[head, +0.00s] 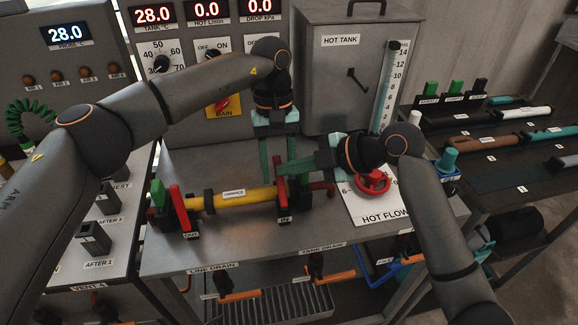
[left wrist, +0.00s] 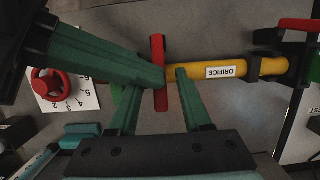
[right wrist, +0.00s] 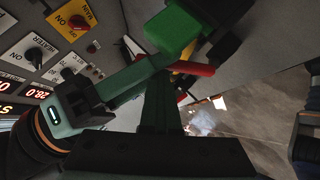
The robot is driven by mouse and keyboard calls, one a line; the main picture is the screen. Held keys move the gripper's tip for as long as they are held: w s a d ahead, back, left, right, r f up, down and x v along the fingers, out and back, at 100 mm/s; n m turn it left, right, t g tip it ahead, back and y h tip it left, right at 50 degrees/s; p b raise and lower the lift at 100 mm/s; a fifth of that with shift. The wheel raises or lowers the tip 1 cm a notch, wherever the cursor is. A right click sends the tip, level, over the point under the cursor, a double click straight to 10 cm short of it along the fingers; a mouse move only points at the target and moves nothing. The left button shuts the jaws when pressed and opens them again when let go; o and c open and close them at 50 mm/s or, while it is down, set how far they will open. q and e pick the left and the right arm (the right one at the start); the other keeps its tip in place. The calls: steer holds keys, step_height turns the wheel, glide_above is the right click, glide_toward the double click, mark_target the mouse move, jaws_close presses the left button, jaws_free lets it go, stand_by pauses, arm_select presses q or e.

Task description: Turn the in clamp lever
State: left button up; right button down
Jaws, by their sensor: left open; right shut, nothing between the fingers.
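The in clamp lever is a red bar (head: 283,208) at the right end of the yellow orifice pipe (head: 237,200), above the IN label. My left gripper (head: 278,172) points down over it, open. In the left wrist view the red lever (left wrist: 159,72) lies between the two spread fingers (left wrist: 160,82); contact cannot be told. My right gripper (head: 284,168) comes in from the right, shut and empty, its fingertips close to the lever's upper part and the left fingers. In the right wrist view the red lever (right wrist: 195,69) shows beyond my shut fingers (right wrist: 160,80).
The out clamp's red lever (head: 180,207) stands at the pipe's left end. A red handwheel (head: 373,181) on the HOT FLOW plate (head: 380,210) sits to the right. The hot tank (head: 340,90) stands behind.

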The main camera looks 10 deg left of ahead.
arm_select(q)
steer(key=shift+s+d+r, duration=0.15)
steer(key=shift+d+r, duration=0.05)
